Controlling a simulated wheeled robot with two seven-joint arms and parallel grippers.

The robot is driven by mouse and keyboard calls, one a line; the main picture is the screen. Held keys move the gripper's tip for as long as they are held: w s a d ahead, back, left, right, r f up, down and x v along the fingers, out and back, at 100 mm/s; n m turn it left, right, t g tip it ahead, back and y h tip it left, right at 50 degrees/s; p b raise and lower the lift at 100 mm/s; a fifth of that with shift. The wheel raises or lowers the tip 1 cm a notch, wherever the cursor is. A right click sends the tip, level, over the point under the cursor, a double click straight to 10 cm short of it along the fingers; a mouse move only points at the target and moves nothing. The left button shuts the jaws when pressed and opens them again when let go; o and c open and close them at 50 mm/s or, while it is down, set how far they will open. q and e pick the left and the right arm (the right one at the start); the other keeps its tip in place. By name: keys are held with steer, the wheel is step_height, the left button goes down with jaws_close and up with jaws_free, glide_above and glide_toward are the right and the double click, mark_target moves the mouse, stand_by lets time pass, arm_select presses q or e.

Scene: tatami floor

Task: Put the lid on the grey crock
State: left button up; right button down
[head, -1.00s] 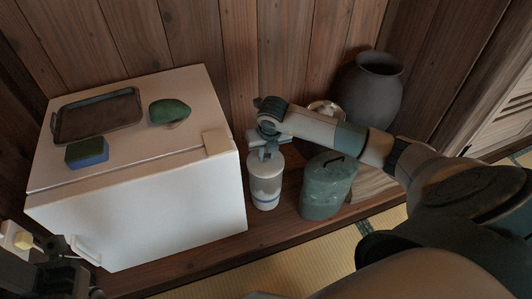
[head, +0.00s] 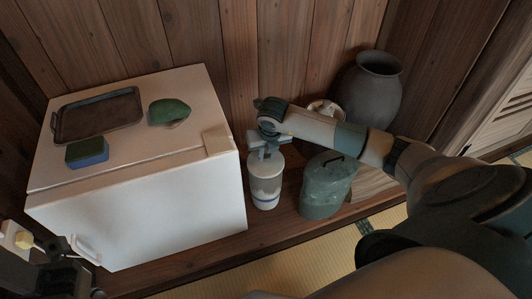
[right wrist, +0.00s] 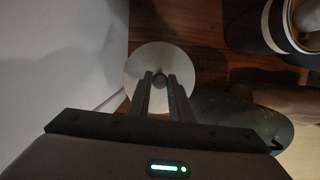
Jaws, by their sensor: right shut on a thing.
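The grey crock (head: 265,187) is a pale grey cylinder with a blue band low on its side. It stands upright on the wooden floor strip, right of the white cabinet. A pale round lid (right wrist: 147,78) with a small dark knob is at its top, and the lid covers the crock from above in the right wrist view. I cannot tell whether it rests fully on the rim. My right gripper (head: 266,150) points down and is shut on the lid's knob, also seen in the right wrist view (right wrist: 160,80). My left gripper (head: 78,282) is dark and partly visible at the lower left.
A green lidded canister (head: 326,187) stands close to the crock's right. A pale open pot (head: 322,107) is partly behind my right arm, beside a large dark vase (head: 368,90). The white cabinet (head: 150,215) holds a tray, a sponge and a green item.

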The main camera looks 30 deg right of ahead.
stand_by(0.6)
stand_by(0.3)
steer(key=c, duration=1)
jaws_free()
steer(key=shift+r+p, duration=2.9)
steer(key=shift+r, duration=0.6)
jaws_close()
